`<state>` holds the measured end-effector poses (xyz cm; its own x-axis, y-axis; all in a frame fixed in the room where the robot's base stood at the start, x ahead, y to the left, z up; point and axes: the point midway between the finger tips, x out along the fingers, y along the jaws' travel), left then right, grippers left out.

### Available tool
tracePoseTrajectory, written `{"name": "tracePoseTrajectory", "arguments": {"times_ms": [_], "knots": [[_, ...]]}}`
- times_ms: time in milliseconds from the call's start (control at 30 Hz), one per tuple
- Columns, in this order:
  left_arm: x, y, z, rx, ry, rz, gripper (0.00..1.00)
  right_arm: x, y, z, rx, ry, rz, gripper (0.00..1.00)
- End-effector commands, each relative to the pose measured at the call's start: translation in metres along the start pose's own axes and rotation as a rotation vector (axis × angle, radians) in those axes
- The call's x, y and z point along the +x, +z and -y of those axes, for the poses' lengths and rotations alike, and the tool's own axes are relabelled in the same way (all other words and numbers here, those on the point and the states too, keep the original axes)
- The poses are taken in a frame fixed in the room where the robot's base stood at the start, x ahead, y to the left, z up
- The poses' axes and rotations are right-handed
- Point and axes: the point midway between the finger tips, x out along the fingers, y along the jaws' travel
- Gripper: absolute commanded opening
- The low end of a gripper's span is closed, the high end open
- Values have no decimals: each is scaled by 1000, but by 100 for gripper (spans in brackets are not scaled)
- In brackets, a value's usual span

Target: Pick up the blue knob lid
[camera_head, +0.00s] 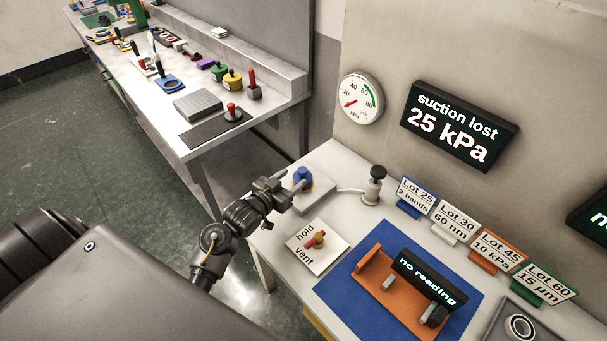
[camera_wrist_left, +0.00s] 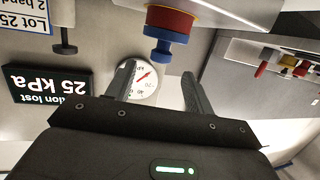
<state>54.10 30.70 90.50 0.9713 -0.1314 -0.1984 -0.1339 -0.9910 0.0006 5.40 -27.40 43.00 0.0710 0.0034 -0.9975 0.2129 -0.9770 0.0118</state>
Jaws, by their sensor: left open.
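The blue knob lid (camera_head: 303,178) stands on a pale plate at the left back of the near bench. In the left wrist view, which is upside down, the blue knob (camera_wrist_left: 160,37) shows on a red part close to the table surface. My left gripper (camera_head: 291,191) is open and empty, just beside the lid. In the wrist view its two fingers (camera_wrist_left: 158,75) point toward the blue knob, with a gap between them and it. My right gripper is not in view.
A black-knobbed post (camera_head: 375,183), hold/vent valve (camera_head: 317,240), blue mat (camera_head: 380,235) and orange stand (camera_head: 388,302) share the bench. Lot signs (camera_head: 417,194) line the back, below a pressure gauge (camera_head: 361,98). A long bench (camera_head: 222,133) with several items stands left.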

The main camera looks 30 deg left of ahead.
Motion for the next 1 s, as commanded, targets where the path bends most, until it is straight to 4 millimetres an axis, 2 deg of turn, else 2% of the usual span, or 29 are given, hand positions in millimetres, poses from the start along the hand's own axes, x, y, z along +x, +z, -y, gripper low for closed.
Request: {"name": "tracePoseTrajectory", "arguments": {"times_ms": [100, 300, 500, 633, 967, 1000], "knots": [[10, -1, -1, 0, 1, 0, 53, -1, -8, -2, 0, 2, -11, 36], [16, -2, -2, 0, 3, -1, 53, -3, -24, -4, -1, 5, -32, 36], [43, -6, -1, -2, 4, -1, 53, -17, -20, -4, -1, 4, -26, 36], [58, -3, -1, -1, 4, 0, 53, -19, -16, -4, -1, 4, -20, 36], [65, -2, -1, 2, 4, 0, 53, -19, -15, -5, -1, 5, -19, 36], [65, -2, -1, 2, 4, 0, 48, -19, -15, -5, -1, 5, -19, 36]]}}
